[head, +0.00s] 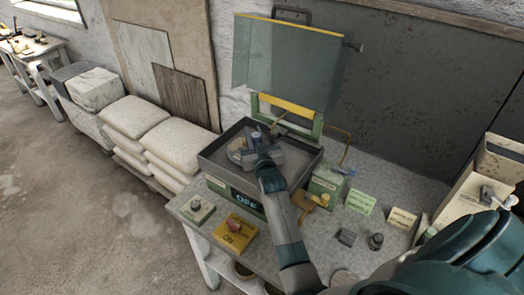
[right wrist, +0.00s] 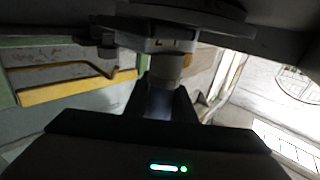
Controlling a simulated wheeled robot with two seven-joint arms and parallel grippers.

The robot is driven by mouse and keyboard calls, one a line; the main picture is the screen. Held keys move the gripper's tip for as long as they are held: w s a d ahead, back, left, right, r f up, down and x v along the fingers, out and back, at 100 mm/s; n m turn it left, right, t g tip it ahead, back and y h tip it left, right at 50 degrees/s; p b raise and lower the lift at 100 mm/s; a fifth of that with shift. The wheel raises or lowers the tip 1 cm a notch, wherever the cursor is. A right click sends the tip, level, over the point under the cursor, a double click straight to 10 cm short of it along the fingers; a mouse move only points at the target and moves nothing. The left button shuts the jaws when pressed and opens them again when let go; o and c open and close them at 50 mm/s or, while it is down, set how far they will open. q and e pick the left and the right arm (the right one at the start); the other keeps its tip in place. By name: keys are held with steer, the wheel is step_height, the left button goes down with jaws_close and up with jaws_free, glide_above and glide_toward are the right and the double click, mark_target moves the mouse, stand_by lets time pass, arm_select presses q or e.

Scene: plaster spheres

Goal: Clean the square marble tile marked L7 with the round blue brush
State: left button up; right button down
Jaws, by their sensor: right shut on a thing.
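My right gripper (head: 266,152) is over the grey open box (head: 218,143) on the table. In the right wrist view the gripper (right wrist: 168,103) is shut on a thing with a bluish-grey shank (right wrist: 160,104). A pale collar (right wrist: 168,66) shows beyond the fingertips. I cannot make out a tile marked L7. My left gripper is not in view.
A clear screen (head: 290,62) stands behind the box. Cards (head: 360,202) and a pale crate (head: 480,185) are at the right.

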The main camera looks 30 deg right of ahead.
stand_by(0.7)
steer(key=shift+w+d, duration=0.2)
steer(key=shift+d, duration=0.35)
steer(key=shift+d, duration=0.1)
steer(key=shift+w+d, duration=0.25)
steer(key=shift+d, duration=0.2)
steer(key=shift+s+a, duration=0.3)
steer(key=shift+a, duration=0.3)
steer(key=shift+a, duration=0.15)
steer(key=shift+s+a, duration=0.2)
steer(key=shift+a, duration=0.25)
steer(key=shift+d, duration=0.1)
